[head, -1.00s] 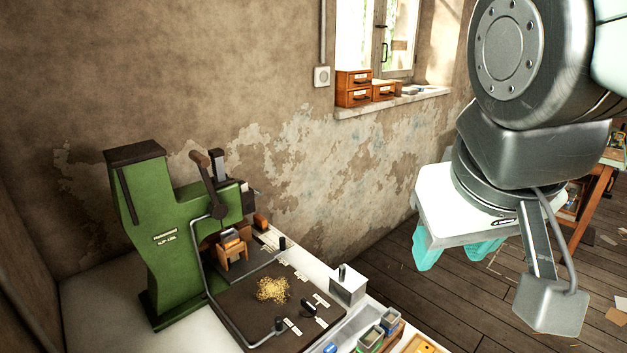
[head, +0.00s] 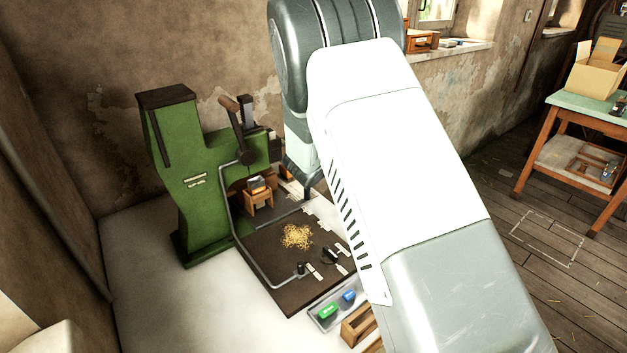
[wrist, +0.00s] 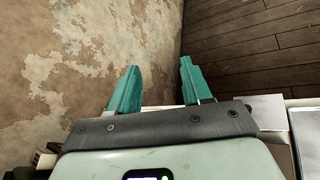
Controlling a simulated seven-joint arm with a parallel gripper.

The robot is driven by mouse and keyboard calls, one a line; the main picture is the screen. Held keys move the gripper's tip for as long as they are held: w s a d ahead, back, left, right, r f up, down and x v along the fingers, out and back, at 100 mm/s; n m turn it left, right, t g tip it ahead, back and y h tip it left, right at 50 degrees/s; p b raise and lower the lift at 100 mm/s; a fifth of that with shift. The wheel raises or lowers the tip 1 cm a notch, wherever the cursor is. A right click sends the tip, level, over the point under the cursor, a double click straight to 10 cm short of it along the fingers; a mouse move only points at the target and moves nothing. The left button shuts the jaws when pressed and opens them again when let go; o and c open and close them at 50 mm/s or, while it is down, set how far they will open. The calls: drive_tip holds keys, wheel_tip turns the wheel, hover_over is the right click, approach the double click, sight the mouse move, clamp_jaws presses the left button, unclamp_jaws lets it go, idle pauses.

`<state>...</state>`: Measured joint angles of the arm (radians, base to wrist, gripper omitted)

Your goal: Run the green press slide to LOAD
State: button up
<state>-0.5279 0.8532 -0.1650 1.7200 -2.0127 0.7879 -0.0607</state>
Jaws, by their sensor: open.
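The green press (head: 187,175) stands on the white bench against the wall, left of centre in the head view. A dark lever with a brown grip (head: 229,103) rises at its front. A small wooden block-like part (head: 258,196) sits below the press head, above the dark base plate (head: 262,258). My gripper (wrist: 155,88) shows in the wrist view with its two teal fingers apart and nothing between them; they point at the wall and floor. In the head view my arm hides the gripper and the right side of the press. The LOAD label cannot be read.
A bent grey rod (head: 246,250) runs around the plate's left and front. Yellow shavings (head: 296,236) lie on the plate. A clear tray (head: 338,309) with green and blue pieces and a wooden box (head: 358,325) stand at the bench's front. A table (head: 575,118) stands at right.

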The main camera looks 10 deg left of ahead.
sight(306, 192)
drive_tip(key=a+f+n+y, duration=0.1)
drive_tip(key=a+f+n, duration=0.2)
drive_tip(key=a+f, duration=0.1)
drive_tip(key=a+f+n+y, duration=0.2)
drive_tip(key=a+f+n, duration=0.1)
drive_tip(key=f, duration=0.4)
drive_tip(key=a+f+n+y, duration=0.2)
drive_tip(key=a+f+n, duration=0.1)
drive_tip(key=a+f, duration=0.2)
drive_tip(key=shift+f+t, duration=0.2)
drive_tip(key=shift+t, duration=0.2)
drive_tip(key=shift+w+f, duration=0.1)
drive_tip(key=shift+f, duration=0.1)
drive_tip(key=x, duration=1)
drive_tip(key=shift+w+a+f, duration=0.1)
drive_tip(key=shift+w+a, duration=0.05)
clamp_jaws()
